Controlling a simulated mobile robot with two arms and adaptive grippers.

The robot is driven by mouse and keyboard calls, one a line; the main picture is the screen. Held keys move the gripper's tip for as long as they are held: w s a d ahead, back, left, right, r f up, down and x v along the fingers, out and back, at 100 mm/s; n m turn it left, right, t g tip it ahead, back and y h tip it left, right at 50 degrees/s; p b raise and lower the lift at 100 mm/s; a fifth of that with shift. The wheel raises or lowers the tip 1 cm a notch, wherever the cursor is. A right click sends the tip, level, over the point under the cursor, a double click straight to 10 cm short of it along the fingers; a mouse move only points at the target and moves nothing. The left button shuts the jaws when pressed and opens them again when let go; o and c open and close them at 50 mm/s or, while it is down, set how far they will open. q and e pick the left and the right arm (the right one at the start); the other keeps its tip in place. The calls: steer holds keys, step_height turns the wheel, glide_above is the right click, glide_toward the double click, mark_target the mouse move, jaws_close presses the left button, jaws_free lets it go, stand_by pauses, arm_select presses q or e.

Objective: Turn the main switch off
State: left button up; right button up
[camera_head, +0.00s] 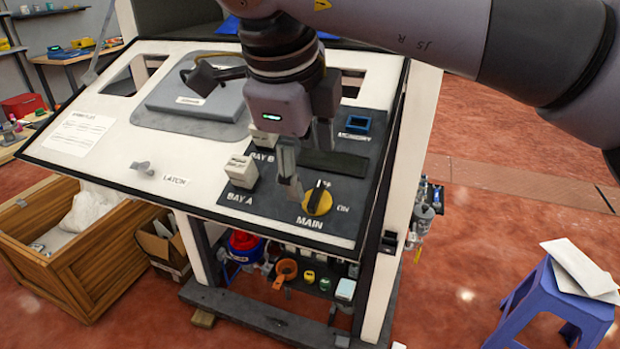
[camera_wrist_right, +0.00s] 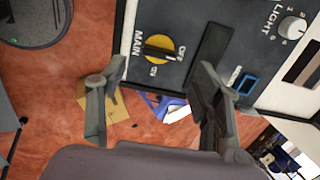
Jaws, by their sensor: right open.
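The main switch (camera_head: 318,203) is a yellow round knob with a black bar across it, at the lower right of the sloped control panel, labelled MAIN. It also shows in the right wrist view (camera_wrist_right: 158,48), with OFF and ON lettered beside it. My right gripper (camera_head: 308,172) is above the panel, just up and left of the knob in the head view, open and empty. In the right wrist view its two fingers (camera_wrist_right: 153,82) stand wide apart, with the knob beyond the gap. My left gripper is not seen.
White BAY A (camera_head: 242,172) and BAY B switches stand left of the knob. A blue-framed socket (camera_head: 357,124) and a dark slot lie above it. A latch (camera_head: 142,168) is at the panel's left. A blue stool (camera_head: 555,300) and a wooden crate (camera_head: 75,265) stand on the floor.

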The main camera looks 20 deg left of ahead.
steer(key=v, duration=0.5)
steer(key=shift+s+r, duration=0.1)
steer(key=shift+r, duration=0.2)
